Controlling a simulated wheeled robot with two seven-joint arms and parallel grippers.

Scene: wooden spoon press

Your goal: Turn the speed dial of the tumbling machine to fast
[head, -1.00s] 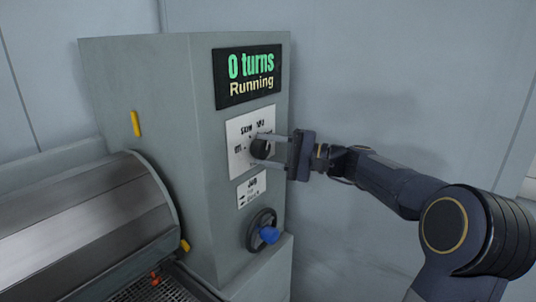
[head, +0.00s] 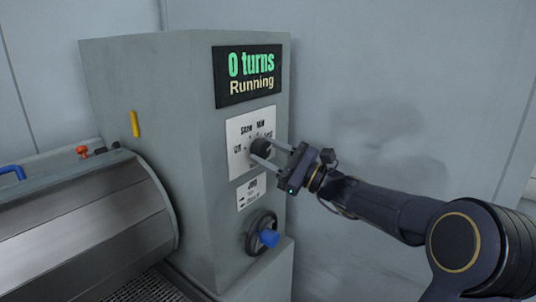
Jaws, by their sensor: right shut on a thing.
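The tumbling machine (head: 185,120) is a grey cabinet with a drum beside it. Its speed dial (head: 261,146) is a black knob on a white plate (head: 236,162) marked Off, Slow, Mid and, partly hidden, Fast. The display (head: 247,76) reads "0 turns" and "Running". My right gripper (head: 263,151) is shut on the dial, with one finger on each side of it, and is rolled at a slant. The fingers and the dial are small, so the exact pointer position cannot be told. My left gripper is out of view.
Below the dial are a small "Jog" plate (head: 251,191) and a black handwheel with a blue knob (head: 269,238). The metal drum (head: 88,222) lies at the left. A yellow handle (head: 135,124) is on the cabinet's side. The wall right of the cabinet is bare.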

